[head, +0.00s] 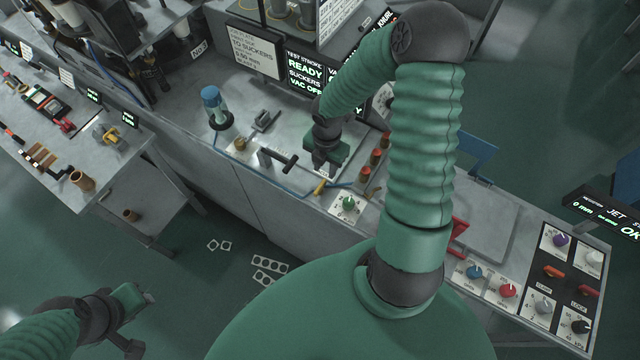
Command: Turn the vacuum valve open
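A small yellow lever (320,187) on a blue hose at the bench's front edge looks like the vacuum valve, but no label on it is readable. My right gripper (325,166) points down just above and behind this lever, close to it. Whether they touch is hidden, and its finger gap is not clear. The display (305,75) behind reads "SUCKERS VAC OFF" and "READY". My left gripper (147,297) hangs low at the left over the floor, away from the bench, its finger gap unclear.
A black T-handle (278,158) stands left of my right gripper. A blue-topped cylinder (212,100) stands further left. The control panel (570,275) is far right.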

